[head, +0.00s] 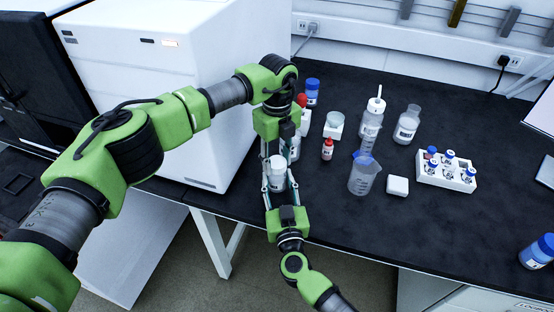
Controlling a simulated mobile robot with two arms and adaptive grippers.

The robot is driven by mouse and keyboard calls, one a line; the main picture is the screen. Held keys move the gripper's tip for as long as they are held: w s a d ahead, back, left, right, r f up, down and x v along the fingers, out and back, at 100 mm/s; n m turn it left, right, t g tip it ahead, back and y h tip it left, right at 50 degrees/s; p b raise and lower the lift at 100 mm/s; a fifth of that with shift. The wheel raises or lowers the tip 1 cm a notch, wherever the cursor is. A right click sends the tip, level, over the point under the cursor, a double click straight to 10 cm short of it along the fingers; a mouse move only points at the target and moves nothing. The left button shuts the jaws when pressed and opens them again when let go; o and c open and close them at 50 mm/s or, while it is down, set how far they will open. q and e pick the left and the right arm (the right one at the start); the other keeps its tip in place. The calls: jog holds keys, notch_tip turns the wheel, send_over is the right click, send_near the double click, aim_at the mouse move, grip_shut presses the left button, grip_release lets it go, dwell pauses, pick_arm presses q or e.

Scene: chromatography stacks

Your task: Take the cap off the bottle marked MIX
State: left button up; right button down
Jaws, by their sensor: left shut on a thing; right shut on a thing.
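A white bottle (277,184) with a white cap (277,161) is upright between my two grippers, at the front edge of the black bench. Its marking is too small to read, so I cannot confirm it says MIX. My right gripper (279,188) comes from below and is shut on the bottle, one finger on each side. My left gripper (278,160) reaches down from above and is shut at the cap, which still appears on the bottle's top. The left hand partly hides what stands behind it.
A large white instrument (160,80) stands at left. Behind and right are a red-capped bottle (328,149), a beaker (363,175), a wash bottle (371,122), a clear bottle (407,125), a white vial rack (432,180) and a small white block (397,186).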

aim_at(277, 161)
pick_arm(q)
jog(key=n, duration=0.7)
jog(key=shift+r, duration=0.2)
jog(key=shift+r, duration=1)
jog(key=shift+r, duration=2)
pick_arm(e)
jog(key=c, duration=1.2)
grip_release()
jog(key=shift+c, duration=0.2)
